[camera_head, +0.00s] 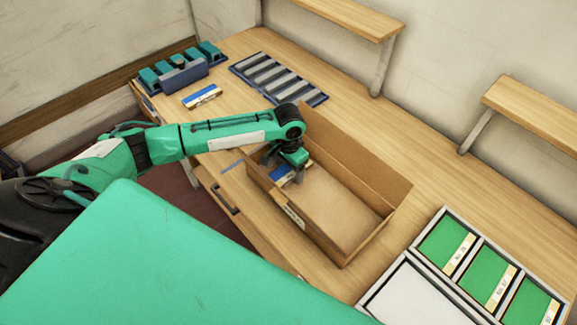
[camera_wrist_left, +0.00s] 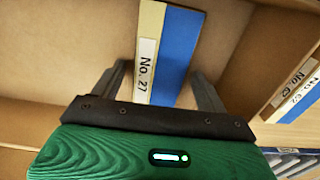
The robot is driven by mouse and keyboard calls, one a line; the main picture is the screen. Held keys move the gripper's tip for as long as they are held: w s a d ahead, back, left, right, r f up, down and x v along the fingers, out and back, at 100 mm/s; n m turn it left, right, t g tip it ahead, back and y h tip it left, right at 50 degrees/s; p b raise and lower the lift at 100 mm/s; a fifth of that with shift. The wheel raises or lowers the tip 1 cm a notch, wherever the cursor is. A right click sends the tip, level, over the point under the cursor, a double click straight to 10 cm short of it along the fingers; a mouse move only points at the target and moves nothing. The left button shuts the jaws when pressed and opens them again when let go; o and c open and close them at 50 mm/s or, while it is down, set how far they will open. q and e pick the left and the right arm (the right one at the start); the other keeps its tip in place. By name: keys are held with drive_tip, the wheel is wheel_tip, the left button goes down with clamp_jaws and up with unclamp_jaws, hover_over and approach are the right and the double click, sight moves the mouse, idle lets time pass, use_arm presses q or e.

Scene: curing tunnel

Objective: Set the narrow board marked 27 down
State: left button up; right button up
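The narrow board marked 27 (camera_wrist_left: 172,45) is blue with a white label strip reading "No. 27". In the head view its blue part (camera_head: 279,173) shows at the left end inside the open cardboard-brown box (camera_head: 372,172). My left gripper (camera_head: 293,176) points down into that box over the board. In the left wrist view the gripper's two fingers (camera_wrist_left: 160,88) stand on either side of the board, with gaps showing, so it looks open. The gripper hides part of the board. I cannot tell whether the board lies fully flat. My right gripper is not in view.
Another blue-and-pale board (camera_head: 202,96) lies on the table beyond my left arm. A dark slotted rack (camera_head: 280,78) and a holder with green blocks (camera_head: 180,72) stand at the back. A tray of green labelled panels (camera_head: 490,270) is at right. The box's right half is empty.

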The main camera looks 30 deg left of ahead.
sight(289, 170)
use_arm(q)
wheel_tip(289, 170, up, 12)
drive_tip(key=b, duration=0.2)
drive_tip(key=shift+r+b, duration=0.15)
drive_tip(key=shift+b, duration=0.2)
idle(0.4)
